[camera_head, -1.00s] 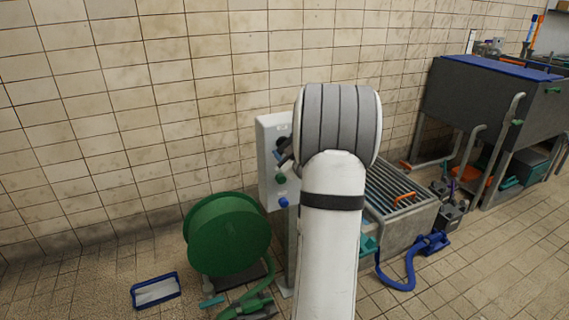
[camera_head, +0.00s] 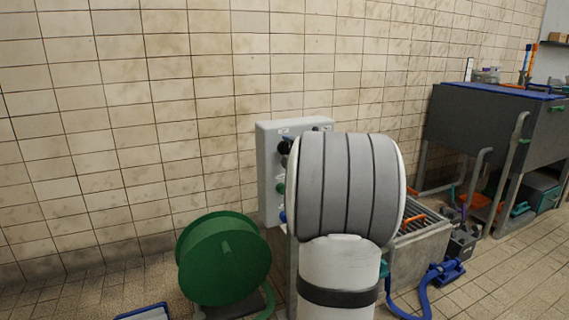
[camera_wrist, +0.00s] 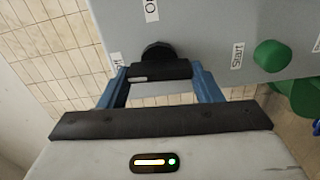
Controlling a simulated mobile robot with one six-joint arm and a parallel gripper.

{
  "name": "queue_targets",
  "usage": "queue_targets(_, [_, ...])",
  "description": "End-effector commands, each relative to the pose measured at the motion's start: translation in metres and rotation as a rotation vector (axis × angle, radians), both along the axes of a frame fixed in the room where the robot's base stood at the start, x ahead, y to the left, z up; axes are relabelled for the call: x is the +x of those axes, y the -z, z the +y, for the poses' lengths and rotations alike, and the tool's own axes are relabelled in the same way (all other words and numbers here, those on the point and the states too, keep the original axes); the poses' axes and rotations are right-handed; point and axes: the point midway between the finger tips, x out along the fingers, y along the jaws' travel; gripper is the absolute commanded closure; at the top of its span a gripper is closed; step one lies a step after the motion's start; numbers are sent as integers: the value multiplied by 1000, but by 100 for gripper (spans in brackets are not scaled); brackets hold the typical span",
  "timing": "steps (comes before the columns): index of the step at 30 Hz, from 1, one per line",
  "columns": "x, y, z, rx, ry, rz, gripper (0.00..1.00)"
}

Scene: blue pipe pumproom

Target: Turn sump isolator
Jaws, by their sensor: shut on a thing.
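The sump isolator looks to be the black rotary knob (camera_wrist: 158,51) on the grey control panel (camera_wrist: 215,22). In the wrist view my gripper (camera_wrist: 160,71) has its blue fingers on either side of the knob's black bar and is shut on it. The bar lies nearly level across that picture. Printed labels sit around the knob, partly cut off or covered. In the head view the panel (camera_head: 267,180) is on the wall side of my arm, with the black knob (camera_head: 284,147) at its upper part. My arm hides most of the gripper there.
A green button (camera_wrist: 271,55) marked Start is beside the knob. A green hose reel (camera_head: 225,258) stands left of the panel. A grated trough (camera_head: 420,250), a blue hose (camera_head: 425,290) and a dark tank (camera_head: 480,125) are to the right. The tiled wall behind is bare.

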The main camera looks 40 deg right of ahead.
Motion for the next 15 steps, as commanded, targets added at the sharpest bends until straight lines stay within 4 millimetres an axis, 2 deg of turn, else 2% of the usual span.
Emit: queue_targets(15, [1, -2, 0, -88, -1, 17, 64])
